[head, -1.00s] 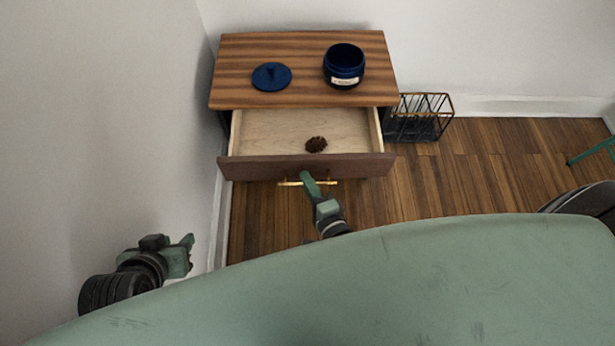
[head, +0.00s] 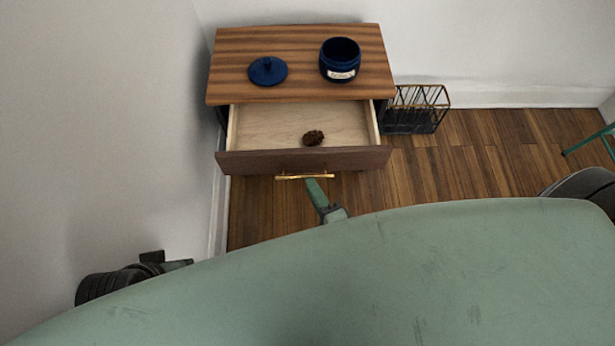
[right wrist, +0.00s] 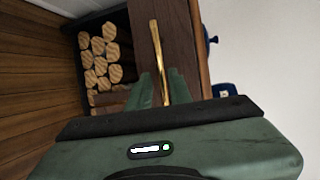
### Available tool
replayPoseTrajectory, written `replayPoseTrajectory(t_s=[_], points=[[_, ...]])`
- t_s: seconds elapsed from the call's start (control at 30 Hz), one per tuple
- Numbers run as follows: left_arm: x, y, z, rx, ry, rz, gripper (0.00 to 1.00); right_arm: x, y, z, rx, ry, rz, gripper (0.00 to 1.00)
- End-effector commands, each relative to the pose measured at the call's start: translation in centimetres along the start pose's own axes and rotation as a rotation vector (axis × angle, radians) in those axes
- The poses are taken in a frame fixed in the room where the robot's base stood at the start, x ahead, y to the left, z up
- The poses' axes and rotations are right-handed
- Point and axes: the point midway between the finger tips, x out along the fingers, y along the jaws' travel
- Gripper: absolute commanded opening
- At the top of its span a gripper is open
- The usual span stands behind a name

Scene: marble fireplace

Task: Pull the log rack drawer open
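The drawer (head: 305,160) of the log rack (head: 225,88) stands pulled out, with its pale inside showing. A gold bar handle (head: 290,177) runs across its dark front. My right gripper (head: 314,182) is just in front of and below the handle in the head view. In the right wrist view its green fingers (right wrist: 163,82) are apart, with the handle (right wrist: 156,45) showing in the gap; no grip on it shows. My left gripper (head: 180,263) is low at the left, mostly hidden behind my green body, so its fingers are unclear.
Cut logs (right wrist: 100,55) are stacked below the drawer. A wire basket (head: 415,110) stands at right; a wall is close at left.

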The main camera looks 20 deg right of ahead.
Motion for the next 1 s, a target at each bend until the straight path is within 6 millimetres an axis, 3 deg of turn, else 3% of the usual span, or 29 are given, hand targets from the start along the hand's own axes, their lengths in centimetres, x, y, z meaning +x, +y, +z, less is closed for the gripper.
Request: replayPoseTrajectory(t_s=[0.1,0.23,1.0], points=[[-0.4,-0.1,0.4,-0.001,-0.022,-0.001,0.36,-1.8,-0.1,0.0,-0.001,0.000,0.001,0.20],[-0.5,-0.1,0.5,-0.001,-0.026,-0.001,0.36,-2.7,-0.1,0.0,0.000,0.001,-0.001,0.20],[-0.5,-0.1,0.4,-0.001,-0.025,-0.001,0.36,-2.8,0.0,0.0,0.000,0.001,-0.001,0.20]])
